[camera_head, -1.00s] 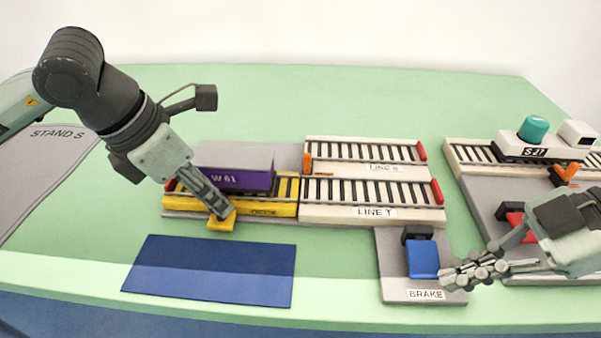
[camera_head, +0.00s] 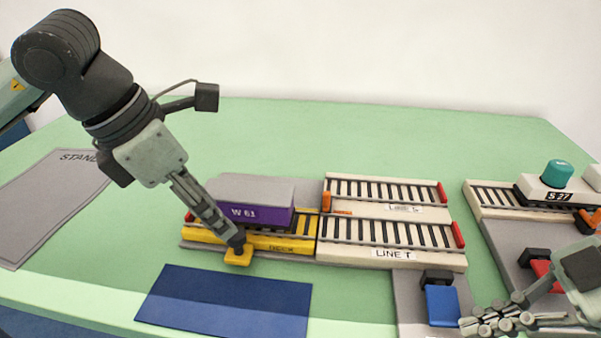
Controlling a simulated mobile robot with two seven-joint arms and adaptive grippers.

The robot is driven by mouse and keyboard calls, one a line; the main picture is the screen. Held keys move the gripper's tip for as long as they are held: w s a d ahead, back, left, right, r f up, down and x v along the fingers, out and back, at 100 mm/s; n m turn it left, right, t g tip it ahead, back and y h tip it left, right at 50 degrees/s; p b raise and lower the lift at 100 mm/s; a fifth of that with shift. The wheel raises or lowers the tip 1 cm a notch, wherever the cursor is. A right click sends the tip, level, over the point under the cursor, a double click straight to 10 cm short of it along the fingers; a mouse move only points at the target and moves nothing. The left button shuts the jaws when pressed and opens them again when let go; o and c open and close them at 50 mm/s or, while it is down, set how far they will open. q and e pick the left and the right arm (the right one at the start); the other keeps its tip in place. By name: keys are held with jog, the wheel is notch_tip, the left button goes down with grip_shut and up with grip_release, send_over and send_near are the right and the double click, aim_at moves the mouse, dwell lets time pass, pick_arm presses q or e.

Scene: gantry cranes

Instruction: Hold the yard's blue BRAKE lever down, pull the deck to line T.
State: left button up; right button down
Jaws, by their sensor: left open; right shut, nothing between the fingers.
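The yellow deck (camera_head: 290,246) carries a purple wagon marked W 61 (camera_head: 262,215). Its right end lies against the end of line T (camera_head: 430,258), and the two look roughly in line. My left gripper (camera_head: 238,240) is open, its fingertips at the yellow tab (camera_head: 238,258) on the deck's front; whether they touch it I cannot tell. The blue BRAKE lever (camera_head: 441,305) stands on a grey plate at the front; its label is out of view. My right gripper (camera_head: 475,323) is shut and empty, just right of the lever; contact is unclear.
A second track (camera_head: 375,190) lies behind line T, with an orange piece (camera_head: 326,200) at its left end. A blue mat (camera_head: 225,302) lies in front of the deck. At right are a white S 27 wagon (camera_head: 555,193) and a red lever (camera_head: 541,270). Stand S (camera_head: 45,205) is bare.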

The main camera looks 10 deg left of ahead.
pick_arm(q)
jog(key=v, duration=0.6)
jog(key=shift+r, duration=0.1)
pick_arm(e)
jog(key=shift+r, duration=0.85)
